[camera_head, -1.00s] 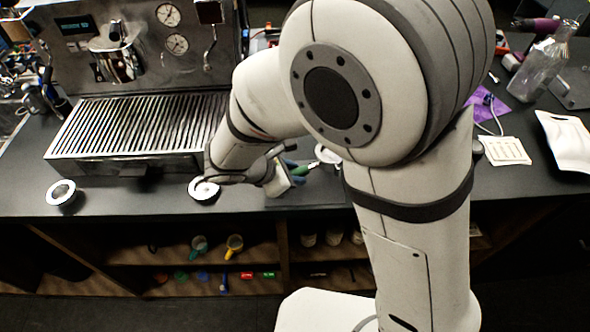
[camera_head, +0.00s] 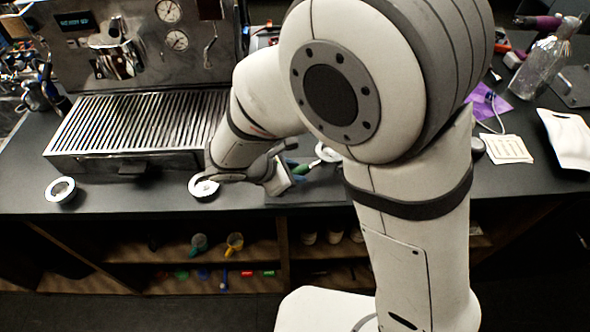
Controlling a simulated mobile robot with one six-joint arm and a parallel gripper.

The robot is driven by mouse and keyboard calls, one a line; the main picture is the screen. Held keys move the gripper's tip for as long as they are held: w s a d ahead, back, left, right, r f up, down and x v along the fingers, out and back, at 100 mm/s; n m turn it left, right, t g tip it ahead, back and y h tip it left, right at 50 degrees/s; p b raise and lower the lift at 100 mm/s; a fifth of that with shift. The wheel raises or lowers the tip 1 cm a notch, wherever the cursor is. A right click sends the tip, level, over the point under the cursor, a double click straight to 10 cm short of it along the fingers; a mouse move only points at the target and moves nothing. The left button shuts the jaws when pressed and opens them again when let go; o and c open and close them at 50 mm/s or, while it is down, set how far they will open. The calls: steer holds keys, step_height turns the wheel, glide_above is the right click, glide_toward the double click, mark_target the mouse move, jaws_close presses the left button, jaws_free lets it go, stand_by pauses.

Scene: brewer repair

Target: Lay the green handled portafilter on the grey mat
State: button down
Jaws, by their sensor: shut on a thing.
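The green handled portafilter (camera_head: 304,168) shows only in part beside my arm. A short piece of its green handle is visible, and a round metal piece (camera_head: 327,152), which looks like its head, lies up and to the right, partly behind my arm. My gripper (camera_head: 294,172) is low over the counter's front part and shut on the green handle; the fingertips are small and partly hidden. A dark grey flat patch, seemingly the grey mat (camera_head: 312,194), lies below the gripper near the counter's front edge. I cannot tell whether the portafilter touches it.
The espresso machine's slatted drip tray (camera_head: 140,125) is at the left. A clear bottle (camera_head: 546,65), purple cloth (camera_head: 489,104) and white tray (camera_head: 566,139) are at the right. Open shelves are below.

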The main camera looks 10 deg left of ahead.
steer(key=shift+f+b, duration=0.4)
steer(key=shift+f, duration=0.1)
stand_by(0.3)
steer(key=c, duration=1)
jaws_free()
steer(key=shift+c, duration=0.2)
steer(key=v, duration=0.7)
steer(key=shift+s+a+r, duration=0.2)
steer(key=shift+r, duration=0.1)
steer(key=s+d+r+m+g+y, duration=0.1)
steer(key=d+r+m, duration=0.1)
steer(key=d+m, duration=0.5)
steer(key=s+d+r+m+g+y, duration=0.1)
steer(key=d+r+m+y, duration=0.1)
steer(key=d+m, duration=0.6)
steer(key=s+d+r+m+g+y, duration=0.2)
steer(key=d+m, duration=0.6)
steer(key=d, duration=0.4)
steer(key=shift+d+r, duration=0.2)
steer(key=shift+r, duration=0.25)
steer(key=shift+s+d+r+m+y, duration=0.15)
steer(key=shift+s+d+m+y, duration=0.2)
steer(key=shift+m, duration=0.45)
steer(key=shift+c, duration=0.2)
